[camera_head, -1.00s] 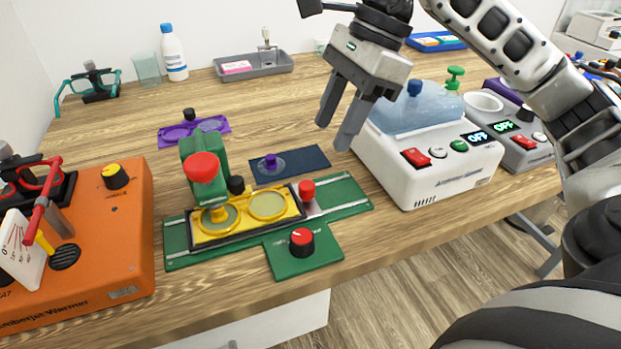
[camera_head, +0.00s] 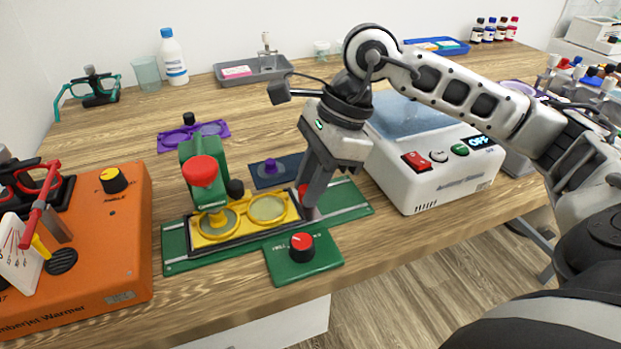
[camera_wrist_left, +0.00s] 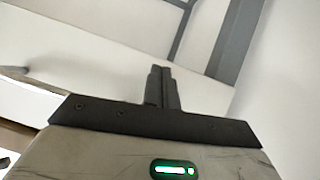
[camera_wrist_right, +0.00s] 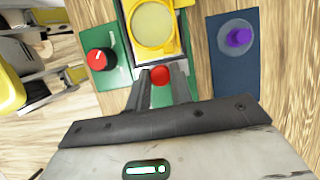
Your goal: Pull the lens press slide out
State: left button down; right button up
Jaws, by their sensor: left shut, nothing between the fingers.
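The green lens press (camera_head: 205,160) stands on a green base with rails (camera_head: 345,212). Its slide (camera_head: 247,234) is a dark-edged carriage bearing a yellow frame (camera_head: 295,212) with two round lenses. The left lens lies under the press head, the right one is clear of it. A red knob (camera_wrist_right: 160,75) sits at the slide's right end. My right gripper (camera_head: 308,198) points down there, its fingers on both sides of the knob in the right wrist view. I cannot tell whether they press on it. My left gripper (camera_wrist_left: 160,85) is shut and empty, away from the table.
A green block with a red dial (camera_head: 302,247) sits in front of the rails. A dark blue mat (camera_head: 290,168) with a purple-knobbed lens lies behind. An orange warmer (camera_head: 110,240) stands left, a white machine (camera_head: 425,185) right.

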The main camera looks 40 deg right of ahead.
grip_shut()
jog(key=shift+d+f+b, duration=0.15)
jog(key=shift+d+b, duration=0.15)
jog(key=shift+d, duration=0.1)
jog(key=d+b, duration=0.1)
jog(key=s+d, duration=0.1)
jog(key=d, duration=0.1)
jog(key=shift+d+b, duration=0.3)
jog(key=shift+b, duration=0.1)
jog(key=o, duration=0.6)
grip_release()
pick_arm(q)
jog(key=shift+s+f, duration=0.25)
jog(key=shift+f, duration=0.2)
pick_arm(e)
jog(key=shift+r, duration=0.2)
pick_arm(q)
jog(key=shift+r+p, duration=0.5)
jog(key=shift+p, duration=0.85)
pick_arm(e)
jog(key=v, duration=1.6)
